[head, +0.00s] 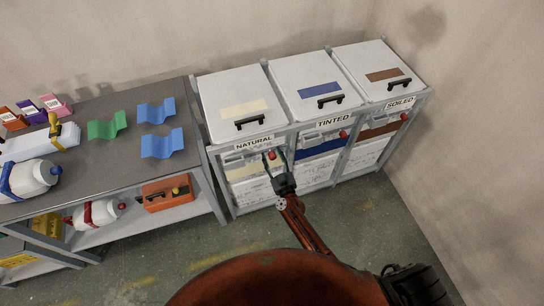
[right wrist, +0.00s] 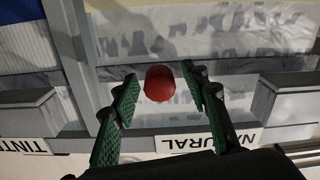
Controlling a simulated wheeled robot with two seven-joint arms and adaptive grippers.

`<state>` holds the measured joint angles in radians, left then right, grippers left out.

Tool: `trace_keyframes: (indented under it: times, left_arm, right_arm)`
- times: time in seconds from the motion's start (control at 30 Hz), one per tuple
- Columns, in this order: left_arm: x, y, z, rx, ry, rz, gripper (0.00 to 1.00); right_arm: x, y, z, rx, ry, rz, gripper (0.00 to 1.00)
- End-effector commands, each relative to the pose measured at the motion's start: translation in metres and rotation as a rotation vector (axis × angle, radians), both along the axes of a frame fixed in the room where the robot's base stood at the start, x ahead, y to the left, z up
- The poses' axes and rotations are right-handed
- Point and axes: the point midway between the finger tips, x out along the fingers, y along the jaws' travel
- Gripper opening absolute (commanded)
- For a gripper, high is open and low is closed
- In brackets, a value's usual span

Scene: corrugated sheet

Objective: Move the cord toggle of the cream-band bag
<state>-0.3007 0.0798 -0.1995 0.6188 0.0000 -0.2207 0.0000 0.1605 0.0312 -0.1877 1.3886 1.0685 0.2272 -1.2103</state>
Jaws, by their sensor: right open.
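The cream-band bag (head: 241,173) hangs in the left stand, under the white lid labelled NATURAL. Its red cord toggle (right wrist: 160,84) sits at the front of the translucent bag top. My right gripper (head: 276,165) is at the front right of that bag. In the right wrist view the right gripper (right wrist: 159,72) is open, its green-padded fingers on either side of the red toggle. I see gaps between toggle and fingers, so it does not look gripped. My left gripper is not in view.
A blue-band bag (head: 325,147) with a red toggle (head: 343,134) hangs under TINTED, and a brown-band bag (head: 377,131) under SOILED. Frame posts stand close to my gripper. A grey bench (head: 101,164) at left holds corrugated sheets and bottles. The floor in front (head: 370,225) is clear.

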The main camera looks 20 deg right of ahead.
Motion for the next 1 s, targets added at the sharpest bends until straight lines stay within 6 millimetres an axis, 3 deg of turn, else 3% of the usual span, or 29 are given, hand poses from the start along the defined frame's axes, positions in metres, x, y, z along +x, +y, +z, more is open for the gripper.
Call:
trace_keyframes:
  times: [0.1,0.7,1.0]
  left_arm:
    - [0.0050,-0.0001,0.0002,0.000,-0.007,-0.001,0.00]
    - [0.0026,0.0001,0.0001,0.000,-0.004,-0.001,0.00]
    - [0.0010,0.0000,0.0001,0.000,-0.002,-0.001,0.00]
  right_arm:
    - [-0.0003,-0.0001,-0.0001,0.000,0.000,0.000,0.40]
    - [-0.0006,-0.0002,-0.0003,0.000,0.000,0.000,0.00]
    - [-0.0006,-0.0004,-0.0003,0.000,0.000,0.000,0.00]
